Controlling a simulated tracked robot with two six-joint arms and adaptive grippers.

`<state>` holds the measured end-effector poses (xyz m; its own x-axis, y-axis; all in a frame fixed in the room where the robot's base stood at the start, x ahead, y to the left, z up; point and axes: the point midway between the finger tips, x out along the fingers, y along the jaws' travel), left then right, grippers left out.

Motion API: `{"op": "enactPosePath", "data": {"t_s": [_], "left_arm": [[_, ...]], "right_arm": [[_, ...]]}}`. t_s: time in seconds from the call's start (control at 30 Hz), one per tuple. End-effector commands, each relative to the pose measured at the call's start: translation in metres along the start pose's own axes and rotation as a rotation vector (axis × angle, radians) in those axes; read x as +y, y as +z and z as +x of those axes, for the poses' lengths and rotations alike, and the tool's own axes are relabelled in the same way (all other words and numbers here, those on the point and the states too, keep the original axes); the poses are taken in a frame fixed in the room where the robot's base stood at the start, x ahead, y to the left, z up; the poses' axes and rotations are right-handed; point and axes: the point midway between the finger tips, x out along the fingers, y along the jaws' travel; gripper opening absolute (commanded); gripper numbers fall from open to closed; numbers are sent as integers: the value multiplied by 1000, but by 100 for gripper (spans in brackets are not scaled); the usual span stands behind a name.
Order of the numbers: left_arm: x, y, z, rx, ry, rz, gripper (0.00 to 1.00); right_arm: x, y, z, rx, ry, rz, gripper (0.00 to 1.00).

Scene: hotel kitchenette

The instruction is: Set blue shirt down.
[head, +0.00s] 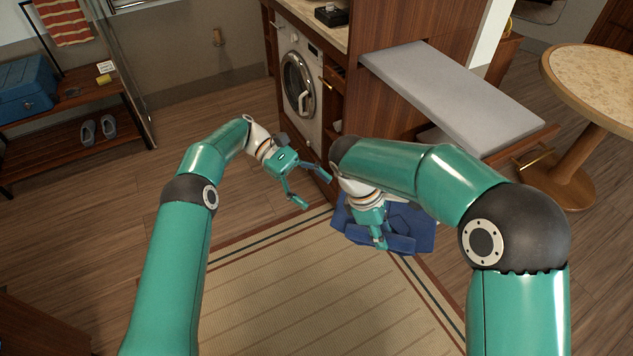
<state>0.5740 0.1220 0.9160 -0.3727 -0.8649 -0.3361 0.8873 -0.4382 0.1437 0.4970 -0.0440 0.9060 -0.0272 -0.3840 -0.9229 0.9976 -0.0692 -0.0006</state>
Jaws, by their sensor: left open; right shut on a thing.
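The blue shirt (408,243) is a crumpled dark blue bundle right of the middle in the head view. My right gripper (380,246) is shut on it, and my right arm hides part of its upper side. The shirt shows over the corner of the rug; I cannot tell whether it touches the floor. My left gripper (316,192) is open and empty, to the left of the shirt, with its fingers spread apart in front of the washing machine cabinet.
A washing machine (299,84) stands under the counter at the back. A bench with a grey cushion (450,95) and a round table (598,80) are at the right. A rack with a blue case (24,90) and slippers is at the left. The striped rug (300,290) is mostly clear.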

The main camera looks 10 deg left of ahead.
Motion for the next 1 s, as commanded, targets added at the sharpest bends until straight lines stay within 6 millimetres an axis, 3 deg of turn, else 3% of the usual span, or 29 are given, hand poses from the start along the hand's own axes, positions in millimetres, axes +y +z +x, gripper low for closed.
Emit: {"op": "enactPosePath", "data": {"t_s": [0.2,0.57,0.77,1.0], "left_arm": [[4,26,2,29,-107,-79,78],[3,32,12,36,-134,-106,78],[0,32,30,36,-136,-106,78],[-5,31,65,37,-136,-105,78]], "right_arm": [[0,0,0,0,1,1,0],[0,0,0,0,1,1,0],[0,0,0,0,1,1,0],[0,0,0,0,1,1,0]]}}
